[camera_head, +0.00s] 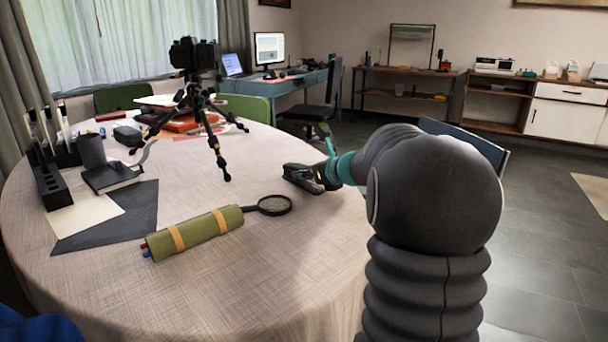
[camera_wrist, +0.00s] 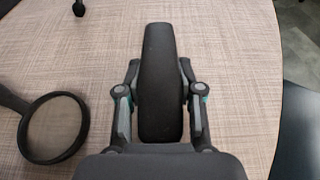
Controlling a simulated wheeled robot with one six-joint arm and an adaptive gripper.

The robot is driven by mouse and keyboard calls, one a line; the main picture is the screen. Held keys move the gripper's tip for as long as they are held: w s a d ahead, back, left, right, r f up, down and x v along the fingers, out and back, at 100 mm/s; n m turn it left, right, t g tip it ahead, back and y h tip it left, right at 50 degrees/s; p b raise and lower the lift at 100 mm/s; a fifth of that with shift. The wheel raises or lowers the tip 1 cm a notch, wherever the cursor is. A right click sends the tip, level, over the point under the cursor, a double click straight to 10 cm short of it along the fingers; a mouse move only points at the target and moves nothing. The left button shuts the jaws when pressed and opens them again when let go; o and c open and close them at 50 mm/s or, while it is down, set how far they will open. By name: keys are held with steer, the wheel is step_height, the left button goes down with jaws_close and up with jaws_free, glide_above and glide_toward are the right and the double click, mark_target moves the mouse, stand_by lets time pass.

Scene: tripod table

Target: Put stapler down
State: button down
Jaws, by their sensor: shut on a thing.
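The black stapler (camera_wrist: 160,75) lies lengthwise between the two fingers of my gripper (camera_wrist: 160,100) in the wrist view. The fingers are shut on its sides. In the head view, my gripper (camera_head: 322,178) is low at the right part of the round table (camera_head: 300,245), with the stapler (camera_head: 300,178) in front of it. The stapler is at or just above the tabletop; I cannot tell whether it touches. My arm hides part of the table's right edge.
A magnifying glass (camera_head: 274,205) lies left of the stapler, beside a green roll with orange bands (camera_head: 195,234). A tripod with a camera (camera_head: 200,105) stands behind. Dark and pale sheets (camera_head: 125,220) and black holders lie at left. The near tabletop is clear.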

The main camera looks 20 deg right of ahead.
steer(key=shift+f, duration=0.15)
steer(key=c, duration=0.7)
jaws_free()
steer(key=shift+c, duration=0.2)
steer(key=shift+r, duration=0.3)
steer(key=v, duration=1.2)
steer(key=shift+f, duration=0.2)
